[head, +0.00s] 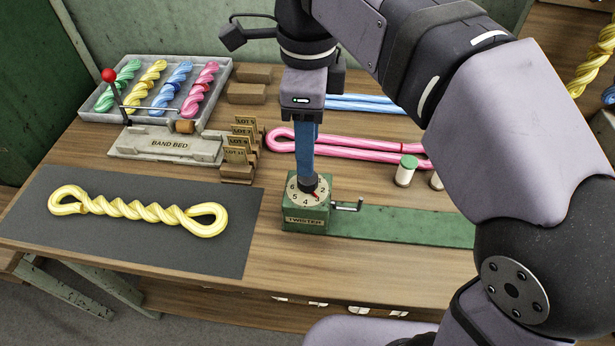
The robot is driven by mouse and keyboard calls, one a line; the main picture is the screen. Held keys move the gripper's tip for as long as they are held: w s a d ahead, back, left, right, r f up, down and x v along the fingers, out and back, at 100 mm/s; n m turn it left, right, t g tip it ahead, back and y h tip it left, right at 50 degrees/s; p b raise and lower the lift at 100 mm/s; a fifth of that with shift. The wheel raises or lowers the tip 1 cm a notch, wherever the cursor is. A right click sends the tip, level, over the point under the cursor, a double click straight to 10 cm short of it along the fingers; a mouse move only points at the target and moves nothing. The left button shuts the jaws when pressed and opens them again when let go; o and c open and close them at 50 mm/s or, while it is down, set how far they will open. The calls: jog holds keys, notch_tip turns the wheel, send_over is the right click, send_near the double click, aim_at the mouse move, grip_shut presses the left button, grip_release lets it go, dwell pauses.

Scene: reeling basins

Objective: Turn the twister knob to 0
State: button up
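The twister (305,218) is a green box with a round cream dial (297,193) on top, marked with numbers. The dark knob in the dial's middle is mostly hidden by my fingertips. A red pointer (316,195) shows at the knob's lower right, toward the 3. The 0 is not visible behind my gripper. My gripper (308,183) points straight down over the dial, its blue fingers reaching the knob. The fingers line up edge-on, so I cannot tell whether they are closed on it.
A small crank (349,205) and a long green plate (410,225) extend right of the twister. Pink strands (350,149) and blue strands (360,103) lie behind. A yellow twist (140,208) lies on a dark mat (220,248) at left. The band bed (165,146) and lot cards (240,150) stand behind left.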

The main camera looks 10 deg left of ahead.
aim_at(308, 183)
jog(key=shift+f+b, duration=0.65)
jog(key=shift+f, duration=2.95)
jog(key=shift+c, duration=0.6)
jog(key=c, duration=0.9)
